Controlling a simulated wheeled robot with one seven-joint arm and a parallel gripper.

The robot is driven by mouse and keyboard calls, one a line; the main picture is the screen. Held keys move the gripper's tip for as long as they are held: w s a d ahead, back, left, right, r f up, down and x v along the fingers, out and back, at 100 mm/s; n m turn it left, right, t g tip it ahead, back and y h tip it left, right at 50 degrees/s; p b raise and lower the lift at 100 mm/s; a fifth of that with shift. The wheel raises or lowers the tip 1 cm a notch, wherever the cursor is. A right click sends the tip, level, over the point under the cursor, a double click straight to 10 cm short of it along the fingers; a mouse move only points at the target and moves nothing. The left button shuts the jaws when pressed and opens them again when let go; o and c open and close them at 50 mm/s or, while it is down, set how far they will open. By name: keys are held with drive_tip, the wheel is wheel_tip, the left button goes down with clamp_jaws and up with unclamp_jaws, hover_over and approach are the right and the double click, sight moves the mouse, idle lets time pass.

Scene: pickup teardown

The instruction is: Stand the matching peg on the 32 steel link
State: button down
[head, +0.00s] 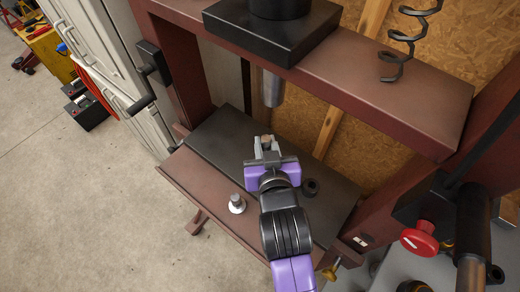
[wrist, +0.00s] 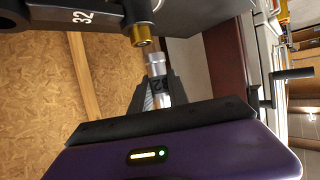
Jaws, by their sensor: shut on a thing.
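My gripper (head: 267,145) is over the press bed, its fingers around a small peg. In the wrist view my gripper (wrist: 153,95) is shut on this silver peg (wrist: 153,62), which has a dark band marked 32. A dark steel part marked 32 (wrist: 82,17), seemingly the link, runs along the top of the wrist view. A brass-coloured end (wrist: 143,35) shows beside it, close to the peg's tip; I cannot tell if they touch. In the head view my gripper hides most of the peg.
The dark red press frame (head: 400,110) surrounds the bed, with a grey ram (head: 272,90) above my gripper. A silver peg-like piece on a pale round base (head: 237,204) and a black ring (head: 310,187) stand nearby. A red knob (head: 419,239) is at right.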

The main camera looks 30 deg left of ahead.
drive_tip(key=shift+w+d+f+b, duration=0.1)
drive_tip(key=shift+w+b, duration=0.25)
drive_tip(key=shift+w, duration=0.65)
drive_tip(key=shift+f+b, duration=0.4)
drive_tip(key=shift+f, duration=0.35)
drive_tip(key=shift+f, duration=0.1)
drive_tip(key=c, duration=1.2)
unclamp_jaws()
drive_tip(key=shift+s+f, duration=0.1)
